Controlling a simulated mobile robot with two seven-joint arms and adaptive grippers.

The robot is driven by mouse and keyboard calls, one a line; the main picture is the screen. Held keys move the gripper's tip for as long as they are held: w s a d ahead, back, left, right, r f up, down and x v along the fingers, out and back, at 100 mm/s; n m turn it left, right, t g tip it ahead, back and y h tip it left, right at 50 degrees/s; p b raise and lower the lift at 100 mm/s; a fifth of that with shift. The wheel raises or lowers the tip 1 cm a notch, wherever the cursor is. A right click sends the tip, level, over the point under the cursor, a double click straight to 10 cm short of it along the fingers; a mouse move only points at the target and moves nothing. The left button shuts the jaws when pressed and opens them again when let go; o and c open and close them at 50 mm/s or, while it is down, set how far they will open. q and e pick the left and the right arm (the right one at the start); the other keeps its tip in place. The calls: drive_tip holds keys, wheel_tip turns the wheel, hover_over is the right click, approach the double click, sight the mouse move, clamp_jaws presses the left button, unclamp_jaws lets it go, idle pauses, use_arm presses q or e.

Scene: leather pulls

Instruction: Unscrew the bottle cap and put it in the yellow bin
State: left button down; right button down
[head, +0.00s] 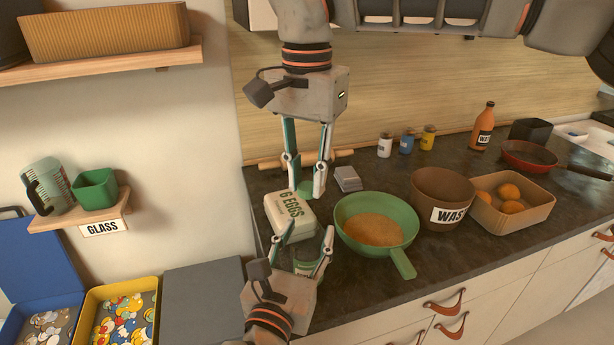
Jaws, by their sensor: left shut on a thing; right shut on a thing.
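My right gripper (306,188) comes down from above and is shut at the carton's far corner. My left gripper (302,236) is below, its spread fingers shut on the carton's near end. A yellow bin (91,303) with patterned contents is at the lower left.
A green pan (405,265), a brown waste bowl (440,190) and a tan box of oranges (545,212) stand on the counter. A blue bin (45,270) is beside the yellow one.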

sight(307, 186)
drive_tip(key=shift+r, duration=2)
use_arm(q)
drive_tip(key=c, duration=1)
unclamp_jaws()
drive_tip(key=shift+c, duration=0.2)
